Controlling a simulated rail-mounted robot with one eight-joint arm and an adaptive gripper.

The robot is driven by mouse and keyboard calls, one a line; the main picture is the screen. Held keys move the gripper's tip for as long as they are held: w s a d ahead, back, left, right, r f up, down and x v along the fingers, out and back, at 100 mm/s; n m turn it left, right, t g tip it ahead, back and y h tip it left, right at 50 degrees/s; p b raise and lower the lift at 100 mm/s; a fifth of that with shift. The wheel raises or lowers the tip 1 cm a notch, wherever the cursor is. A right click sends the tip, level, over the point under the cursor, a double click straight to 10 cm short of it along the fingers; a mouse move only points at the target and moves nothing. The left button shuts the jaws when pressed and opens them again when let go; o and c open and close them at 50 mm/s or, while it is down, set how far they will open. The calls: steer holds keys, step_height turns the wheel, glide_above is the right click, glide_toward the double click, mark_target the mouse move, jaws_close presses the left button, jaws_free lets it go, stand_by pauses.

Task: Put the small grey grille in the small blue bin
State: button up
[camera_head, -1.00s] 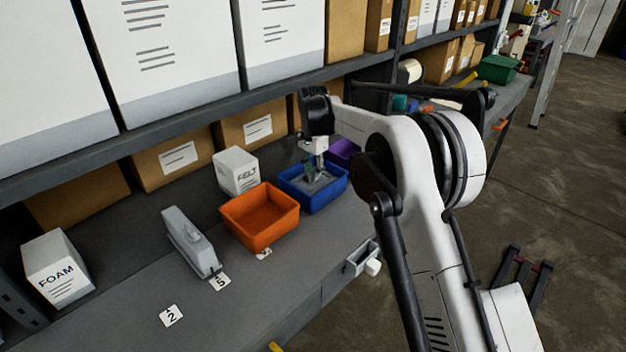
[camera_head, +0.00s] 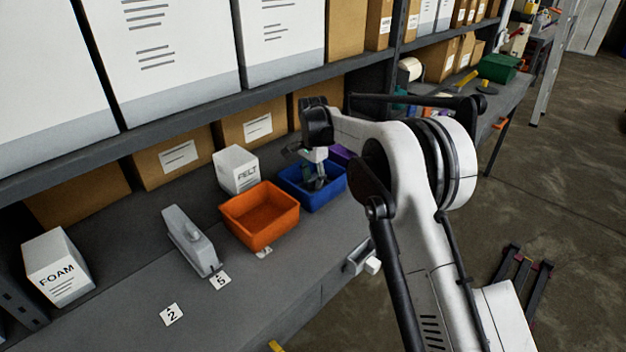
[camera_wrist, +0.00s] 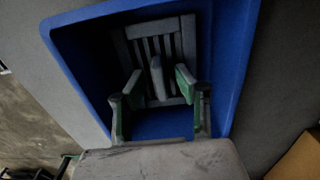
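The small blue bin (camera_head: 327,199) stands on the bench beside the orange bin. In the wrist view, the grey grille (camera_wrist: 187,36), slatted and with a raised upright tab in its middle, is inside the blue bin (camera_wrist: 232,55). It lies towards the wall at the top of the picture. My gripper (camera_head: 317,183) reaches down into the bin. In the wrist view my gripper (camera_wrist: 157,83) has its two green-edged fingers apart, one on each side of the tab, with gaps showing between. In the head view the gripper largely hides the grille.
The orange bin (camera_head: 261,217) is empty, left of the blue one. A purple bin (camera_head: 342,152) shows partly behind my arm. A FELT box (camera_head: 237,170), a grey handled block (camera_head: 190,241) and a FOAM box (camera_head: 57,268) stand on the bench. A shelf (camera_head: 170,128) overhangs the back.

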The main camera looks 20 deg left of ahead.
mark_target(313, 179)
steer(key=shift+r, duration=0.1)
step_height(313, 179, up, 12)
steer(key=b, duration=0.1)
stand_by(0.4)
